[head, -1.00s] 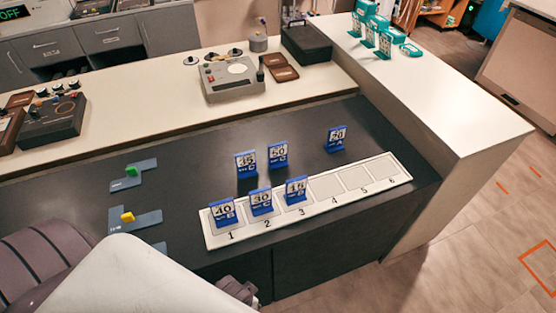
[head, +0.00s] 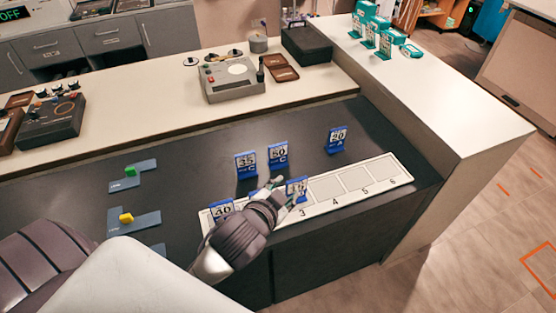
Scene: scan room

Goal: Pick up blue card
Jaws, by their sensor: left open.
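Several blue cards stand upright in small holders on the dark counter. A card reading 35 (head: 246,164), one reading 50 (head: 278,153) and one reading 20 (head: 337,138) stand behind the numbered white strip (head: 372,186). On the strip, a card reading 40 (head: 222,209) is in slot 1, partly covered by my arm. A card at slot 3 (head: 297,185) is partly covered by my fingers. My left gripper (head: 284,190) is open over the strip around slots 2 and 3, close to the slot 3 card; contact is unclear. Slot 2 is hidden behind it.
Slots 4 to 6 are empty. A green block (head: 130,171) and a yellow block (head: 126,217) sit on grey-blue pieces at left. Teal cards and boxes (head: 384,45) stand on the white counter (head: 430,110). A grey device (head: 232,80) sits at the back.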

